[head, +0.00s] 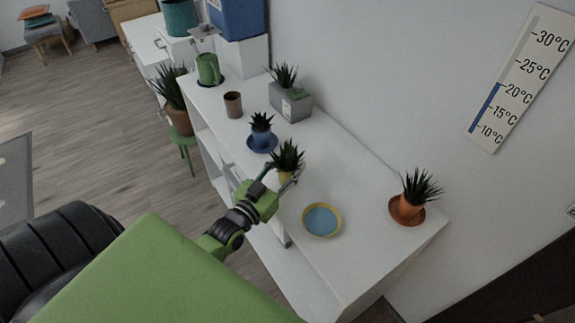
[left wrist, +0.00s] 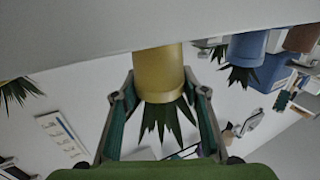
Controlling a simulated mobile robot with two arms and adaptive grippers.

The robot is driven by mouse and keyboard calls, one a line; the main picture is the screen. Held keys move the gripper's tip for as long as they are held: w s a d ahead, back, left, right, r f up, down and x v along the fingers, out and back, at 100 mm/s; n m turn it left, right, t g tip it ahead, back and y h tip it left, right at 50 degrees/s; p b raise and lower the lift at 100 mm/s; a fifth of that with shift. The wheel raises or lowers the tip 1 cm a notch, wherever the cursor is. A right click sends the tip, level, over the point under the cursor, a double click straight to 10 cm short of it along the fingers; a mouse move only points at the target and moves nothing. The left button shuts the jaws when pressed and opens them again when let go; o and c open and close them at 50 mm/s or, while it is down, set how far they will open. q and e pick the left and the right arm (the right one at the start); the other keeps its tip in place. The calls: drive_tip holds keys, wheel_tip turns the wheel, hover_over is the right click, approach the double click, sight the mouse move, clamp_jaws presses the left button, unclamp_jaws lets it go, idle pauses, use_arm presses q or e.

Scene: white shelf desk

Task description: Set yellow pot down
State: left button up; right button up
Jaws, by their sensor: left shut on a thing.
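The yellow pot (head: 286,178) holds a dark spiky plant and is upright over the white shelf desk (head: 345,183). My left gripper (head: 281,180) is shut on the pot, one finger on each side. In the left wrist view, which is upside down, the yellow pot (left wrist: 158,72) sits between the fingers of my left gripper (left wrist: 157,92). Its base reaches the white desk surface (left wrist: 90,35) in that view; I cannot tell whether it touches. A yellow-rimmed saucer with a blue middle (head: 321,220) lies empty on the desk, nearer than the pot. My right gripper is not in view.
A blue pot on a blue saucer (head: 260,143) stands just behind the yellow pot. Beyond are a grey planter (head: 291,106), a brown cup (head: 233,105) and a green pitcher (head: 208,69). An orange pot (head: 409,206) stands at the right end. Desk around the yellow-rimmed saucer is clear.

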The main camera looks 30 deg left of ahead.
use_arm(q)
drive_tip(key=shift+r, duration=0.15)
drive_tip(key=o, duration=1.3)
drive_tip(key=shift+f, duration=0.2)
drive_tip(key=shift+r, duration=0.2)
drive_tip(key=shift+s+f, duration=0.2)
drive_tip(key=shift+s, duration=0.2)
drive_tip(key=s+b, duration=0.1)
drive_tip(key=s, duration=1)
drive_tip(key=shift+s+r, duration=0.15)
